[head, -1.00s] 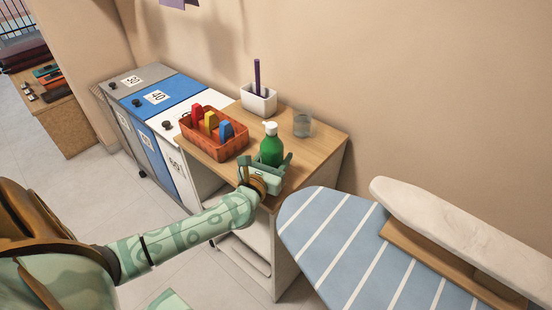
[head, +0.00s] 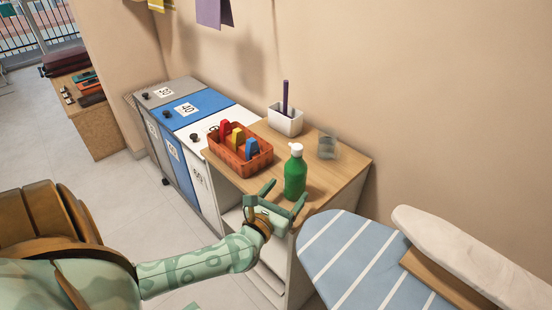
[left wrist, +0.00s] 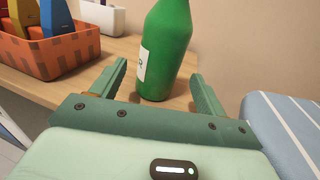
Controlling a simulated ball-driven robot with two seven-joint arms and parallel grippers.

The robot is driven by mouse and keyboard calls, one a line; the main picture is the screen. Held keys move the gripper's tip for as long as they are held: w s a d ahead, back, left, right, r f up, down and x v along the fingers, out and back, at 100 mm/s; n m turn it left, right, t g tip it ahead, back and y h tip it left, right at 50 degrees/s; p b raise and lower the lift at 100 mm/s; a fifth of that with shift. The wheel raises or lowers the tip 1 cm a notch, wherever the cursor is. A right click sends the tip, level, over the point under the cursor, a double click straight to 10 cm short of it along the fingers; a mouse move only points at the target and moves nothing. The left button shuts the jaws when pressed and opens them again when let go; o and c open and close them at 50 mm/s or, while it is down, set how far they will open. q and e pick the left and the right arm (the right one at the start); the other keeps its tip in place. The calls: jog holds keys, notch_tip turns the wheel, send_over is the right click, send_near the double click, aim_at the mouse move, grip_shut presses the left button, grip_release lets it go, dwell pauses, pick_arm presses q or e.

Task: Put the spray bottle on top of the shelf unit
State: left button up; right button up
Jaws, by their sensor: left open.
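The spray bottle (head: 295,176), green with a white top, stands upright on the wooden top of the shelf unit (head: 338,178), near its front edge. In the left wrist view the green bottle (left wrist: 167,45) shows with a white label, its top cut off. My left gripper (head: 287,189) is open and empty at the front edge of the unit. Its fingers point at the bottle, one to each side in the picture, with no grip on it. My right gripper is not in view.
An orange basket (head: 226,158) with coloured items stands left of the bottle. A white pot (head: 286,124) and a clear glass (head: 327,148) are behind it. A striped ironing board (head: 345,255) lies close on the right. Labelled bins (head: 188,120) stand at left.

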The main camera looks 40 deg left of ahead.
pick_arm(q)
jog(key=s, duration=0.2)
jog(key=s+d, duration=0.1)
jog(key=s, duration=0.1)
jog(key=shift+s, duration=0.4)
